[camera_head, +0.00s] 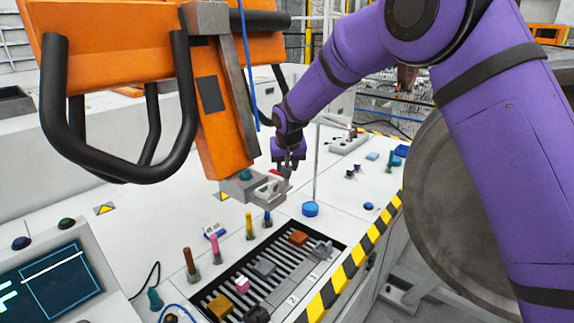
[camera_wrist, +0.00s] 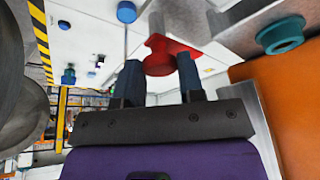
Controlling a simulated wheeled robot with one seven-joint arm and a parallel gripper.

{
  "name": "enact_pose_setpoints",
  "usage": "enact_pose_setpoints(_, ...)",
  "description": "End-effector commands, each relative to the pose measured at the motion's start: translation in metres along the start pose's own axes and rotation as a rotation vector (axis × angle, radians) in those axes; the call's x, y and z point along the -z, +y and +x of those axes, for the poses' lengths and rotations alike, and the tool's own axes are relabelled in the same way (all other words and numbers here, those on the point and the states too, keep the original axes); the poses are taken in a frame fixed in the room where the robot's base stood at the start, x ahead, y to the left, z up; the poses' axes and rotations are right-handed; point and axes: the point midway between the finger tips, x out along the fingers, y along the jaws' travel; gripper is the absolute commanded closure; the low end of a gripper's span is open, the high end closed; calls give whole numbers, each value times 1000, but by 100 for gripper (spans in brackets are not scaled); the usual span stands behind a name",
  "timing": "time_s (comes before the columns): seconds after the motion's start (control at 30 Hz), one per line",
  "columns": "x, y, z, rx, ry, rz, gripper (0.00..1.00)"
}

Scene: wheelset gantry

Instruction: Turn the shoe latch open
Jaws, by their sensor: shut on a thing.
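The shoe latch is the red piece (camera_wrist: 172,47) in the wrist view, a rounded knob with a flat arm reaching right beside grey metal. My gripper (camera_wrist: 160,66) is shut on its rounded end, one dark finger on each side. In the head view, my gripper (camera_head: 289,167) is at the foot of the orange frame, by the grey metal shoe (camera_head: 262,190). Only a small bit of red shows there, mostly hidden behind the metal and my fingers.
The orange frame (camera_head: 217,120) with black handles stands close left of my gripper. A slotted tray (camera_head: 265,270) with small blocks lies in front, and coloured pegs stand beside it. A thin upright rod and blue disc (camera_head: 310,209) are to the right. A large grey wheel (camera_head: 455,215) stands beyond the striped edge.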

Motion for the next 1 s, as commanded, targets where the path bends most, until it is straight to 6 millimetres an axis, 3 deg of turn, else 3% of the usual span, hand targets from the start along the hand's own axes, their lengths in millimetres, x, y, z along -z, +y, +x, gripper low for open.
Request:
enact_pose_setpoints(0.67,0,0,0,-21,0,52,88)
enact_pose_setpoints(0.7,0,0,0,-21,0,52,55)
enact_pose_setpoints(0.77,0,0,0,-21,0,52,42)
enact_pose_setpoints(1.0,0,0,0,-21,0,51,39)
